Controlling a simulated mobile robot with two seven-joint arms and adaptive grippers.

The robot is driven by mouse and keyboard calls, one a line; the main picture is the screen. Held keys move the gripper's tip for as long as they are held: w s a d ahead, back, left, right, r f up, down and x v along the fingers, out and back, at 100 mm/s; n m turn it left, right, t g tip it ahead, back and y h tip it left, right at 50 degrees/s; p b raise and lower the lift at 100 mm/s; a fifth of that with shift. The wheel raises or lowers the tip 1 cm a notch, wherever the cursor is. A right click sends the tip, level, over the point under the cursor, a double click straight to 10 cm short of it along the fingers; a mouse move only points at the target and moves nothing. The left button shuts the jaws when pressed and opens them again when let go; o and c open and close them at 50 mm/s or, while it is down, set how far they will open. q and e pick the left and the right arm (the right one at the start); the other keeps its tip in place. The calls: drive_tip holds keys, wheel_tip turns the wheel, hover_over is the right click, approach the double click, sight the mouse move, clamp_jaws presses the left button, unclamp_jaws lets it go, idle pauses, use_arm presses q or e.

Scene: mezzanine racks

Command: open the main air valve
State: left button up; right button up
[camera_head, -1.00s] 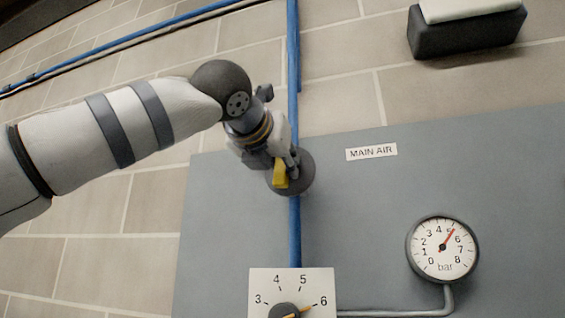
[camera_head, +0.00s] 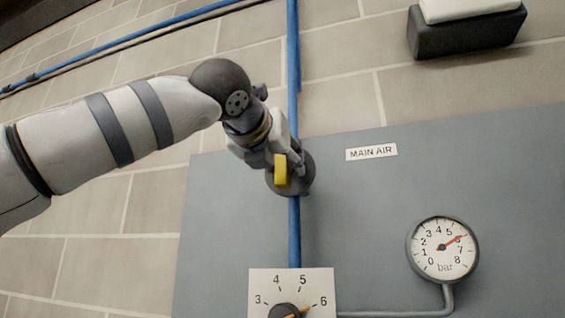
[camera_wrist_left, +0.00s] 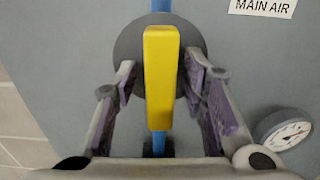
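The main air valve has a yellow handle (camera_head: 281,171) on a round dark grey body (camera_head: 304,180), set on a vertical blue pipe. The handle lies about in line with the pipe; in the left wrist view the yellow handle (camera_wrist_left: 161,80) stands upright in the middle. My left gripper (camera_head: 281,157) is at the valve. In the left wrist view its fingers are apart, one on each side of the handle, with a visible gap on both sides. The handle's far side is hidden. My right gripper is in neither view.
A "MAIN AIR" label (camera_head: 371,152) is right of the valve on the grey panel (camera_head: 350,220). A pressure gauge (camera_head: 442,249) reads about 6 bar. A dial plate (camera_head: 292,283) is below, and a dark box (camera_head: 467,32) juts out at upper right.

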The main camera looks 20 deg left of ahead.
use_arm(q)
drive_tip(key=s, duration=1.2)
drive_tip(key=shift+a, duration=0.2)
